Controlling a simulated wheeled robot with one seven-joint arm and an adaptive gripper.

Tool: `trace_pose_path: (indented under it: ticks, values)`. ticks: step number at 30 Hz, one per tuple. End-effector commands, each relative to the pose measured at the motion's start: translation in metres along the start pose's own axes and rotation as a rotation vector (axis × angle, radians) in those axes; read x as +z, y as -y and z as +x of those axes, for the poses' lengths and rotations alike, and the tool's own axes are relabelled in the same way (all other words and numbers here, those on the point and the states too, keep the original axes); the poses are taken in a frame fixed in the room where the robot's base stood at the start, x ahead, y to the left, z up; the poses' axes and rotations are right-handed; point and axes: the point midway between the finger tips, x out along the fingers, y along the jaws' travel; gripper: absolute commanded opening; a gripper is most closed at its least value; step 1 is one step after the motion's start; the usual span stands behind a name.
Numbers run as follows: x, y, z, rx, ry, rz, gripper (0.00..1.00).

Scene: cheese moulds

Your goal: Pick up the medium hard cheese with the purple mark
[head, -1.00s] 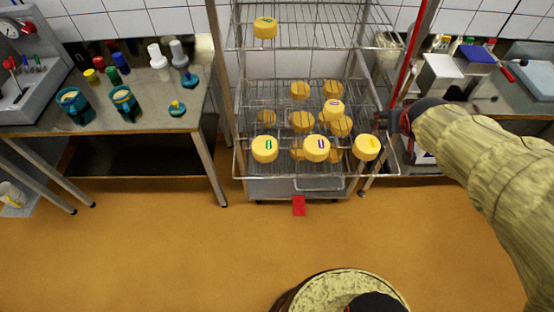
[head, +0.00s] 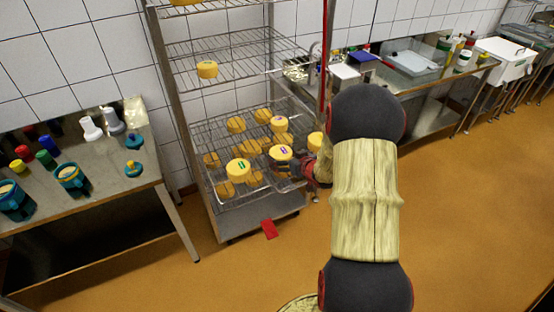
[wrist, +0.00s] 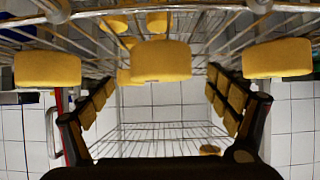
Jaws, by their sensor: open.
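A yellow cheese with a purple mark (head: 281,153) sits at the front of the rack's lower loaded shelf. Another yellow cheese with a purplish mark (head: 278,121) sits further back. A green-marked cheese (head: 238,171) is left of the front purple one. My gripper (head: 299,168) is at the shelf front, just right of the front purple-marked cheese and partly hidden by my arm. In the wrist view, which looks upside down, my gripper (wrist: 160,90) is open and empty. A middle cheese (wrist: 161,61) lies ahead between its fingers, apart from them; its mark is hidden.
The wire rack (head: 215,205) holds several unmarked-looking cheeses behind. One more front cheese (head: 315,141) is right of my gripper. Neighbouring cheeses flank the middle one in the wrist view, left (wrist: 47,69) and right (wrist: 277,58).

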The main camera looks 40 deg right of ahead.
Motion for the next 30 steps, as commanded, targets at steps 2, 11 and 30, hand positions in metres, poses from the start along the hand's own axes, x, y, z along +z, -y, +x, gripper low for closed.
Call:
trace_pose_path:
  ticks: [2, 11, 30]
  values:
    - [0.000, 0.001, 0.009, -0.001, -0.001, -0.001, 0.89]
    - [-0.001, 0.002, 0.048, 0.000, -0.001, -0.002, 0.89]
    - [-0.002, 0.002, 0.051, 0.000, -0.001, -0.001, 0.70]
